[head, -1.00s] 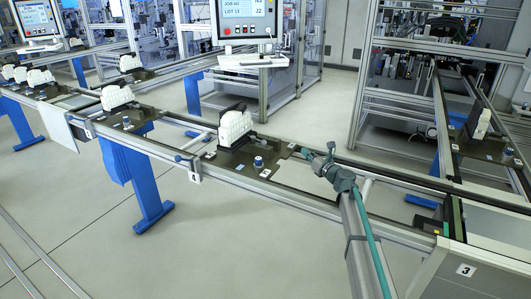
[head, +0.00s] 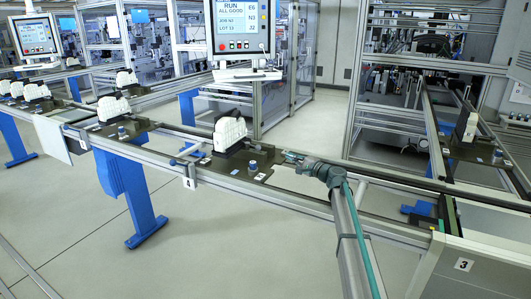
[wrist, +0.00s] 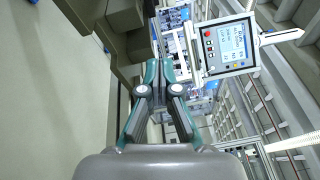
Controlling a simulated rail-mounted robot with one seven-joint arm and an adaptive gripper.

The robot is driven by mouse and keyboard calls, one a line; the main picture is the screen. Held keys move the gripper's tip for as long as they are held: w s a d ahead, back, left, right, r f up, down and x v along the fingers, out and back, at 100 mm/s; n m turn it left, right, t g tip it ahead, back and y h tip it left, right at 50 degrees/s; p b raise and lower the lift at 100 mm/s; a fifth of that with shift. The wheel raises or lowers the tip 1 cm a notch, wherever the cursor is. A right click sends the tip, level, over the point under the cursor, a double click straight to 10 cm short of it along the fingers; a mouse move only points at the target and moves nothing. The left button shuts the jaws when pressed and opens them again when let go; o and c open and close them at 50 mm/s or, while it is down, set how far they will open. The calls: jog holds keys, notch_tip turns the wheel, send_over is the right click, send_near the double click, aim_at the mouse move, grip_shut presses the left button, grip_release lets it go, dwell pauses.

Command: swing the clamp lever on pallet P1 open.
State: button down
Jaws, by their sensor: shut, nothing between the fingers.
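The nearest pallet is a dark plate (head: 232,168) on the rail, carrying a white block (head: 229,134) and a blue knob (head: 252,165). I cannot read a P1 label on it, and its clamp lever is too small to make out. My gripper (head: 287,155) is just right of this pallet in the head view, pointing left towards it, apart from the white block. In the wrist view my gripper (wrist: 159,66) has its fingertips together, with nothing between them. Dark brown-grey parts (wrist: 118,20) show beyond the fingers at upper left; I cannot tell which parts they are.
More pallets with white blocks (head: 112,107) stand along the rail to the left. A screen panel (head: 243,28) hangs behind the line and shows in the wrist view (wrist: 228,47). A cabinet marked 3 (head: 463,265) stands at lower right. Another pallet (head: 475,150) is on the right-hand rail.

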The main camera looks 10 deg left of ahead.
jog(key=p+x, duration=0.2)
jog(key=x, duration=0.8)
jog(key=shift+w+a+r+p, duration=0.1)
jog(key=shift+w+a+p, duration=0.05)
jog(key=shift+a+p, duration=0.15)
jog(key=shift+s+a+r+p, duration=0.1)
jog(key=shift+s+a+p, duration=0.1)
jog(key=shift+s+a, duration=0.3)
jog(key=shift+s+a+r+p, duration=0.2)
jog(key=shift+s+a, duration=0.1)
jog(key=shift+s, duration=0.3)
jog(key=shift+s+a, duration=0.35)
jog(key=shift+a, duration=0.2)
jog(key=shift+s+d+f, duration=0.1)
jog(key=shift+d, duration=0.05)
